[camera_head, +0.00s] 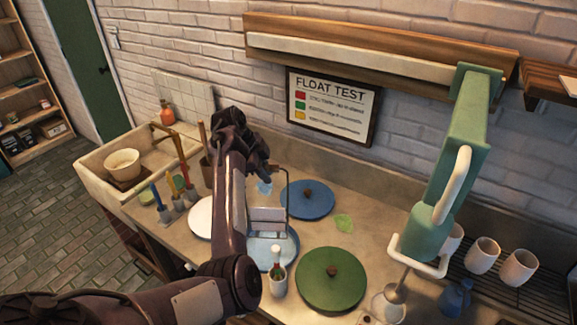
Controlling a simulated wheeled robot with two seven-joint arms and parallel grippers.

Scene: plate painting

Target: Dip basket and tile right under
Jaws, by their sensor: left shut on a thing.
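My left gripper (262,168) reaches over the counter and is shut on the thin dark handle of a basket (288,207). The basket hangs upright below the gripper, with a pale flat tile (267,214) in it. Below them is a round vessel with light blue contents (272,252). The basket's lower part is at or just over this blue surface; I cannot tell how deep it sits. My left forearm hides the vessel's left side. My right gripper is not in view.
A blue lid (307,200) and a green lid (331,280) lie on the counter. A small cup with a bottle (277,278) stands in front of the vessel. A teal fixture (452,160) hangs at the right. A float test sign (331,105) is on the wall.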

